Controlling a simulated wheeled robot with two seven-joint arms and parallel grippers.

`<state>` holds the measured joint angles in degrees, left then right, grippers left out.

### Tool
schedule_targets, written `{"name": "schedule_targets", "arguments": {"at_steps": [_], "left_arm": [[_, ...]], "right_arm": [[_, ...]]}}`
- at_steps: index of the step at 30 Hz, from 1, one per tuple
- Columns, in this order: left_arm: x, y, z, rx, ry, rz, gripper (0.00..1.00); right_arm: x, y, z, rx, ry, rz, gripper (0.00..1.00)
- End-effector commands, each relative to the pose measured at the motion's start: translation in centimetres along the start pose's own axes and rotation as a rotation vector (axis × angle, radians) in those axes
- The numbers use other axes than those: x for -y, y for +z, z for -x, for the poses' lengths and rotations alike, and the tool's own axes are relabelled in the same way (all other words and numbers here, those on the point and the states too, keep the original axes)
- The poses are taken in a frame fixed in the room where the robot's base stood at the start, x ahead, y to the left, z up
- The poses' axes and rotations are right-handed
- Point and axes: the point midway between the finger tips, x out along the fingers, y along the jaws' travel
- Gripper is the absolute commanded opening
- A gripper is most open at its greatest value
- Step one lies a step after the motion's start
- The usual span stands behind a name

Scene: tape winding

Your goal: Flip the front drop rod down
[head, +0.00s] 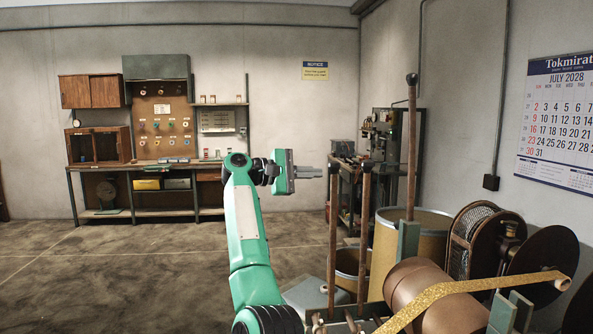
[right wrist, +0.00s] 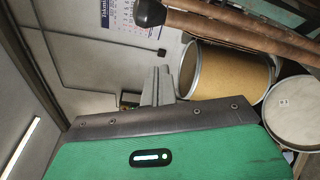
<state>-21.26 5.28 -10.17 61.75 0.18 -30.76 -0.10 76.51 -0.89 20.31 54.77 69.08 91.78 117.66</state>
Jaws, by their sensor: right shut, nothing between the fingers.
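Three brown rods stand upright at the winding machine in the head view: a tall one with a black knob (head: 411,150), and two shorter ones, left (head: 333,240) and right (head: 364,240). I cannot tell for certain which is the front drop rod. My right gripper (head: 318,172) is shut and empty, pointing right, with its tips just left of the tops of the shorter rods; contact cannot be made out. In the right wrist view the shut fingers (right wrist: 157,85) show beyond the green hand, and brown rods (right wrist: 235,32), one with a black knob, cross the top right. My left gripper is out of view.
A copper-coloured roller (head: 425,292) with a gold tape band (head: 470,286) lies at lower right, beside dark reels (head: 540,265). A tan drum (head: 433,240) stands behind the rods. A workbench (head: 150,168) is far back left; the floor between is clear.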

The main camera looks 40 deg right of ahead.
Motion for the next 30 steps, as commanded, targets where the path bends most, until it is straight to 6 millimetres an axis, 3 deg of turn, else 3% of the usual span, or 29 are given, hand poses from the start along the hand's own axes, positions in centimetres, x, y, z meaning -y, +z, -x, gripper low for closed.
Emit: {"name": "schedule_targets", "arguments": {"at_steps": [4, 15, 30], "left_arm": [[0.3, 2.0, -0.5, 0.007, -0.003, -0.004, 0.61], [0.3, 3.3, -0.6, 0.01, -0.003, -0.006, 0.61], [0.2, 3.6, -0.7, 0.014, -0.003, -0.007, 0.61]], "right_arm": [[-0.2, 0.1, -3.4, 0.003, 0.0, 0.0, 0.0], [-0.1, 3.5, -1.9, -0.001, 0.001, 0.0, 0.0], [0.0, 3.8, -1.8, -0.001, 0.001, 0.0, 0.0]]}}
